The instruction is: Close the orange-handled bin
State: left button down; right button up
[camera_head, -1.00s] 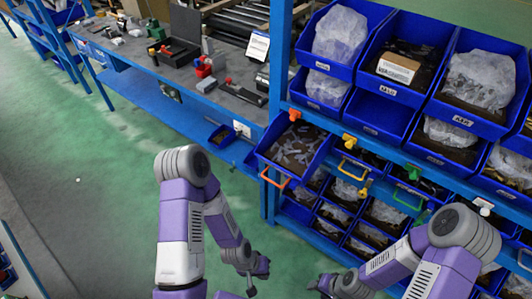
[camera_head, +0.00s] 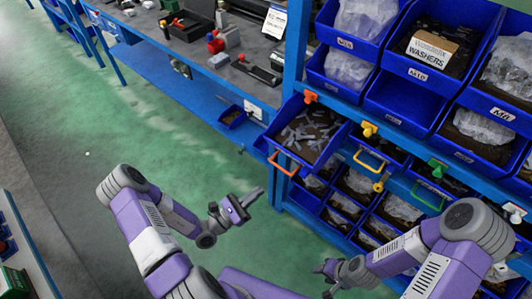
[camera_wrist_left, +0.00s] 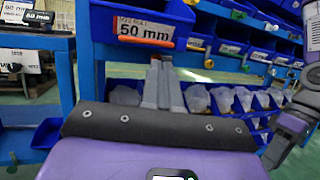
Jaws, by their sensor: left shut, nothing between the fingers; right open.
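The orange-handled bin (camera_head: 312,136) is a blue bin of small grey parts, pulled out from the left end of its rack row. Its orange handle (camera_head: 284,166) hangs at the front. My left gripper (camera_head: 260,190) is shut and empty, a little below and left of the handle. Its fingers (camera_wrist_left: 162,62) point toward the bin in the wrist view; whether they touch it, I cannot tell. My right gripper (camera_head: 322,278) is open and empty, low in front of the rack.
Bins with a yellow handle (camera_head: 370,160) and a green handle (camera_head: 428,194) sit to the right. Larger blue bins (camera_head: 402,100) are above. A blue rack post (camera_head: 296,50) stands behind the bin's left side. The green floor (camera_head: 130,130) at left is clear.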

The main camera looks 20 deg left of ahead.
pick_arm(q)
jog(key=w+a+n+t+y, duration=0.1)
jog(key=a+n+t+y, duration=0.2)
jog(key=a+y, duration=0.15)
jog(key=b, duration=0.1)
send_near(272, 143)
jog(key=x, duration=0.7)
jog(key=shift+f, duration=0.2)
pick_arm(e)
jog(key=shift+f, duration=0.75)
pick_arm(q)
jog(key=shift+w, duration=0.1)
